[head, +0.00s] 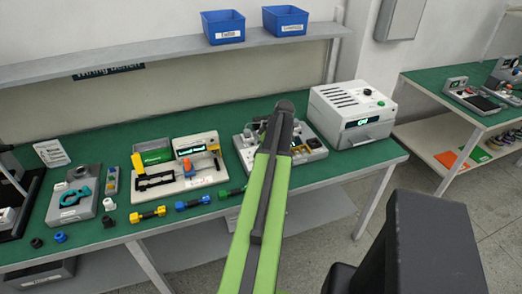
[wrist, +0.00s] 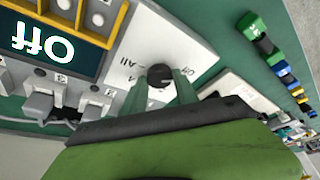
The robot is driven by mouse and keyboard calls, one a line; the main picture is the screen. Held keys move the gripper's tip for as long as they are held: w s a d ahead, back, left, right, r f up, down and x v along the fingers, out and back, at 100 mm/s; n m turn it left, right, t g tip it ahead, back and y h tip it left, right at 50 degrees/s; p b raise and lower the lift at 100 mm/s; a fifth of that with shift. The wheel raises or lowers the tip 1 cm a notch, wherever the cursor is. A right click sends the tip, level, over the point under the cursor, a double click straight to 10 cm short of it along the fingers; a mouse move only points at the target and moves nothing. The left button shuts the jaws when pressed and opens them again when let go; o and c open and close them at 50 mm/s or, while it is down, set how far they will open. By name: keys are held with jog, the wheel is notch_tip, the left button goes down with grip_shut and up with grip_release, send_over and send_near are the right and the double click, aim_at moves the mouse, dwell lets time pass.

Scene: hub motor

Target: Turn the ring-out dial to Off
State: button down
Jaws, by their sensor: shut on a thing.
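The ring-out dial (wrist: 160,73) is a small black knob on a pale plate. Printed marks "4", "All" and "Off" stand around it in the wrist view. The display (wrist: 42,40) on the same unit reads "Off", seen upside down. My gripper (wrist: 164,92) is shut on the dial, with a green finger on each side of it. Which way the dial's pointer faces is too small to tell. In the head view my gripper (head: 285,108) reaches over the grey ring-out unit (head: 243,142), and my arm hides much of the unit and the dial.
A white box device (head: 352,115) stands just right of the unit. A cream fixture (head: 178,165) stands to its left. Yellow, blue and green cylindrical parts lie along the bench's front (head: 193,202). A shelf with two blue bins (head: 223,27) hangs behind.

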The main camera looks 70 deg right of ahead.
jog(key=shift+a, duration=0.1)
jog(key=c, duration=0.9)
grip_release()
jog(key=shift+c, duration=0.2)
jog(key=p+v, duration=1.6)
jog(key=v, duration=0.1)
jog(key=shift+r, duration=0.25)
